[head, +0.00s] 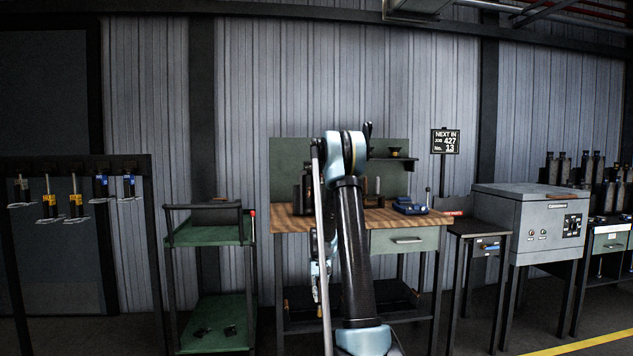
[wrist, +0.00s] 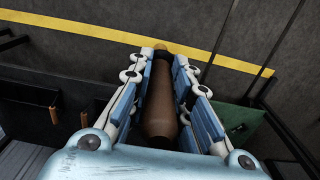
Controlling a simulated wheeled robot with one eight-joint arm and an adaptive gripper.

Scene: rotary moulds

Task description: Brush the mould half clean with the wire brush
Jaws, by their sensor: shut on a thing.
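My gripper (wrist: 165,58) is shut on a brown, rounded handle (wrist: 160,108), which lies lengthwise between the blue-padded fingers. The handle looks like the wire brush's; no bristles show. In the head view my gripper is mostly hidden behind my own arm, in front of the workbench (head: 288,222). A blue block-like thing (head: 408,206) lies on the right of the bench top. I cannot tell whether it is the mould half. Dark upright things on the bench are partly hidden by my arm.
A green two-level trolley (head: 210,235) stands left of the bench, dark pieces on its lower shelf. A rack (head: 75,170) with hanging tools is far left. A grey cabinet (head: 530,215) stands right. The wrist view shows a dark tray (wrist: 40,100) below and a yellow floor line (wrist: 100,32).

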